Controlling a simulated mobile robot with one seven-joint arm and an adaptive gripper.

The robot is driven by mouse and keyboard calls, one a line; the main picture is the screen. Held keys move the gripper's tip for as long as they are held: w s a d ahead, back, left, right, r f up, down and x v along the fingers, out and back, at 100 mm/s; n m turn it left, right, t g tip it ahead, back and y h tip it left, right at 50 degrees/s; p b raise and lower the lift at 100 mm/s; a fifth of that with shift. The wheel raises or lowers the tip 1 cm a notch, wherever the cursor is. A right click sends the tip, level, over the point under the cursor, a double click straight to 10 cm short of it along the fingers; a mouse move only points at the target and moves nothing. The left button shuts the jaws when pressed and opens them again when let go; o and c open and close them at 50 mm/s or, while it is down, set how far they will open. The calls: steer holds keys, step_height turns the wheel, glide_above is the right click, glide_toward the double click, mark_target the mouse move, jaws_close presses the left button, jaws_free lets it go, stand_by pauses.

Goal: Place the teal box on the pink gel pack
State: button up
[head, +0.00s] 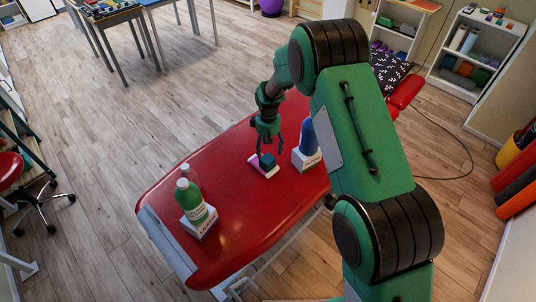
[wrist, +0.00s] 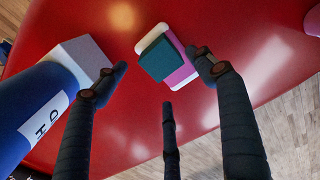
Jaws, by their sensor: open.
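The teal box (head: 267,160) lies on top of the pink gel pack (head: 259,170), which is pink and white and rests flat on the red treatment table. In the wrist view the teal box (wrist: 163,58) sits askew over the gel pack (wrist: 186,76), whose pink part and white edge show around it. My gripper (head: 268,148) is open just above the box, pointing down. Its fingers are spread around the box and hold nothing. In the wrist view a gap shows between the fingers and the box.
A blue bottle (head: 307,136) with a white block (head: 305,160) stands close right of my gripper on the red table (head: 235,235). Green-and-white bottles (head: 189,200) stand at a white block (head: 201,224) toward the left end. The table between is clear.

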steer(key=shift+r, duration=1.45)
step_height(320, 180, up, 21)
steer(key=m+t, duration=0.2)
glide_above(269, 158)
steer(key=s+d, duration=0.6)
steer(key=d, duration=0.1)
steer(key=s+d+r+m, duration=0.3)
steer(key=s+d+r, duration=0.2)
steer(key=s+r, duration=0.65)
steer(key=s+d+r+m+t, duration=0.1)
steer(key=s+d+r, duration=0.2)
steer(key=s, duration=0.6)
steer(key=s+d+r+m+t, duration=0.1)
steer(key=s+d+r+m, duration=0.1)
steer(key=s, duration=0.8)
steer(key=s+d+r+m+t, duration=0.1)
steer(key=s+d+r, duration=0.2)
steer(key=s, duration=0.6)
steer(key=shift+s+d+r+t, duration=0.2)
steer(key=shift+d+r+t, duration=0.1)
steer(key=shift+f, duration=0.1)
